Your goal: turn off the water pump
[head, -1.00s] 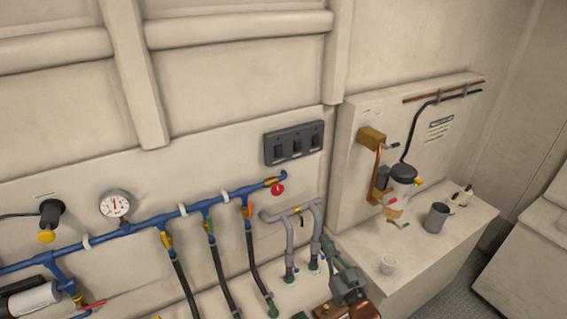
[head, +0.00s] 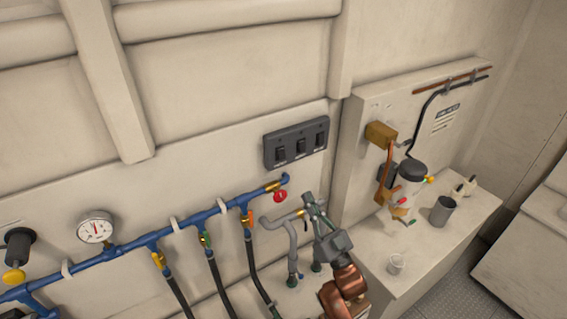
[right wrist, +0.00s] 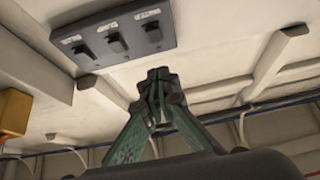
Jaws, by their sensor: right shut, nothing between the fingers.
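A dark switch panel (head: 296,145) with three rocker switches is on the wall, above the right end of the blue pipe. In the right wrist view the panel (right wrist: 112,38) is at the upper left, and the small labels over its switches are too blurred to read. My right gripper (head: 309,199) is shut and empty, pointing up, below and slightly right of the panel in the head view. In the right wrist view its fingertips (right wrist: 158,76) are together, apart from the panel. My left gripper is not in view.
A blue manifold pipe (head: 135,243) with coloured valves and a pressure gauge (head: 95,228) runs along the wall below the panel. A red knob (head: 280,196) is close left of my gripper. A filter unit (head: 410,175) and a grey cup (head: 442,211) are at right.

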